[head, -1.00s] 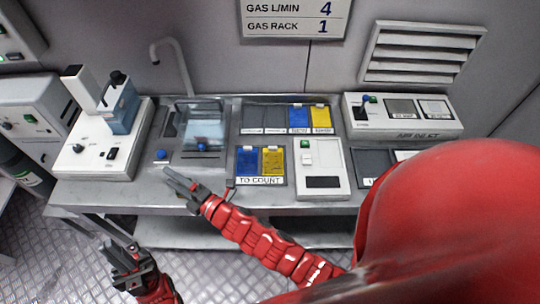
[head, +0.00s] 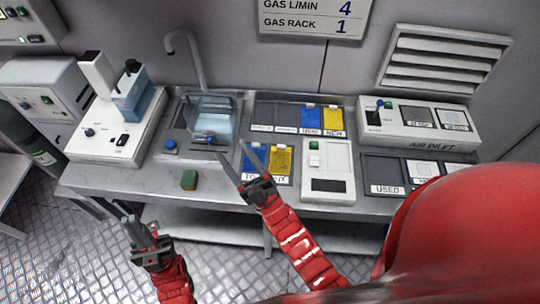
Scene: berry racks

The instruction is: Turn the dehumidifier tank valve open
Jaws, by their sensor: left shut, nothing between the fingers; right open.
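A clear tank with bluish contents (head: 208,120) stands in a grey unit on the bench, under a bent grey pipe (head: 188,50). A blue knob (head: 171,144) sits at the unit's front left, and a small blue part (head: 210,140) sits at the tank's front. I cannot tell which is the valve or how it is turned. My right gripper (head: 241,156) is open and empty, right of the tank's front, over the blue and yellow cards. My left gripper (head: 140,224) is shut and empty, low in front of the bench, apart from the tank.
A white device (head: 100,140) stands left of the tank. A white panel (head: 328,170), card slots (head: 275,118) and the air inlet box (head: 420,122) are to the right. My red arm blocks the lower right.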

